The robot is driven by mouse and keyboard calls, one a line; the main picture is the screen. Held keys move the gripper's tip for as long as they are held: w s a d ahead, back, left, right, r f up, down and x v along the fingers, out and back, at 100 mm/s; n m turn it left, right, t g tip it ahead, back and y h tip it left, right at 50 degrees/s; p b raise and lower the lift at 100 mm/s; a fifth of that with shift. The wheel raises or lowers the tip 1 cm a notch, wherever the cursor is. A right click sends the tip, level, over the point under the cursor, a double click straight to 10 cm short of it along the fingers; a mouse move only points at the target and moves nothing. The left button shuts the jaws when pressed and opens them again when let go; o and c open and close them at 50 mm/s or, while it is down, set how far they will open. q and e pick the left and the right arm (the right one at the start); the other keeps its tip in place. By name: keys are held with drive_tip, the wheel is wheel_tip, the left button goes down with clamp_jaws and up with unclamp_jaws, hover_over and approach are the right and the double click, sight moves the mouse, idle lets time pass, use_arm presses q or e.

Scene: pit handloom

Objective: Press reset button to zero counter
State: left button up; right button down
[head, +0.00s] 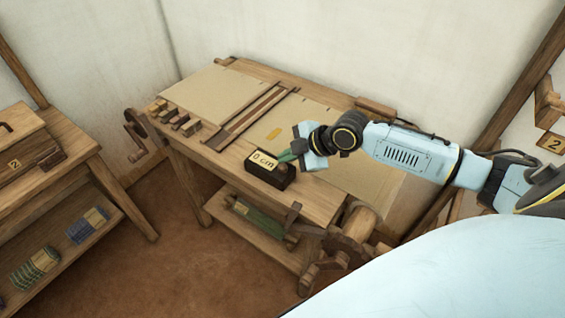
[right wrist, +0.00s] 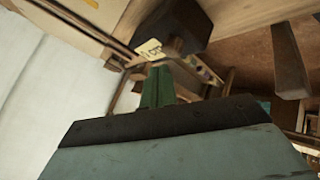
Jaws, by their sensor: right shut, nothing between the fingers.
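The counter (head: 270,168) is a small dark box with a cream label reading "0 cm", standing on the front part of the loom table. It also shows in the right wrist view (right wrist: 196,25), with its label and a brown round knob-like part (right wrist: 174,46) facing my fingers. My right gripper (head: 287,157) is shut and empty, its green fingers right beside the counter in the head view. In the right wrist view its green fingertips (right wrist: 158,72) are close to the brown part; I cannot tell if they touch. My left gripper is not in view.
The loom table (head: 225,170) carries cloth (head: 213,92), a wooden beam (head: 250,118) and several small blocks (head: 180,122). A crank (head: 134,135) sticks out at its left, a wooden roller (head: 355,225) at its front right. A bench (head: 50,165) stands at left. The floor between is clear.

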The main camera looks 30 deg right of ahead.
sight(287, 167)
wheel_tip(287, 167, up, 5)
drive_tip(key=p, duration=0.4)
drive_tip(key=shift+p, duration=0.4)
idle(0.6)
